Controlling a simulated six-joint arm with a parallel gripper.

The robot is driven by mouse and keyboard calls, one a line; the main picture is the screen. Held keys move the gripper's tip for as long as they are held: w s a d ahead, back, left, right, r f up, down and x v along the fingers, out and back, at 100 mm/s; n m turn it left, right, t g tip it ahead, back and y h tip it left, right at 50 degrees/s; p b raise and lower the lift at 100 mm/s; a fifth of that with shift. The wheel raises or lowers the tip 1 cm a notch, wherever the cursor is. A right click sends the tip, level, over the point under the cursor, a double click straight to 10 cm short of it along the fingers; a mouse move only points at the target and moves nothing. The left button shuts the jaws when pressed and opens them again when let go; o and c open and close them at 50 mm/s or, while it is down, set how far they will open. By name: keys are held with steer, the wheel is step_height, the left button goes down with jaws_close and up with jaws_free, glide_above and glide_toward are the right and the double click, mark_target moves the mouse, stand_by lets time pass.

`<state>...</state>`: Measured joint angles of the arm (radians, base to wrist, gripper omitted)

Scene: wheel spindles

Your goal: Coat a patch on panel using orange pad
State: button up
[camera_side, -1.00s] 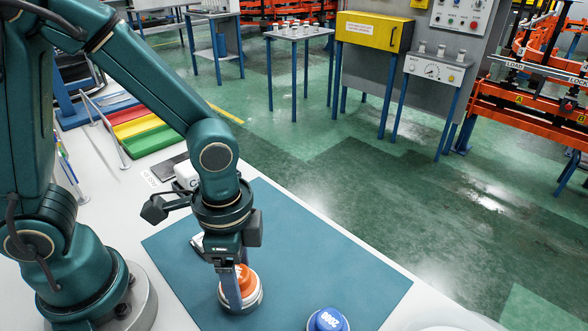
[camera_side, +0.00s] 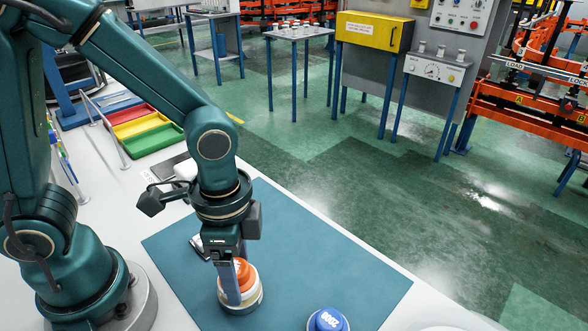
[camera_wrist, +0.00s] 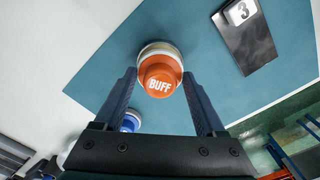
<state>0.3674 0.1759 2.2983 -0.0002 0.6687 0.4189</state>
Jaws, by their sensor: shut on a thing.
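The orange pad (camera_side: 243,272) has a rounded orange top with a white and tan base beneath, on the blue mat. In the wrist view the orange pad (camera_wrist: 160,78) reads "BUFF" and sits between my fingers. My gripper (camera_side: 232,292) points down and is shut on the orange pad; in the wrist view my gripper (camera_wrist: 162,85) has one finger on each side. A dark grey panel (camera_wrist: 247,42) with a white tag "3" lies on the mat. In the side view the panel (camera_side: 197,243) is largely hidden behind my gripper.
The blue mat (camera_side: 330,265) has free room to the right. A blue pad (camera_side: 327,321) marked "2000" stands at its front edge. A green tray (camera_side: 152,140), with yellow and red ones behind, lies on the white table at the back left.

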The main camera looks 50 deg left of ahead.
mark_target(236, 266)
steer(key=shift+r, duration=2.8)
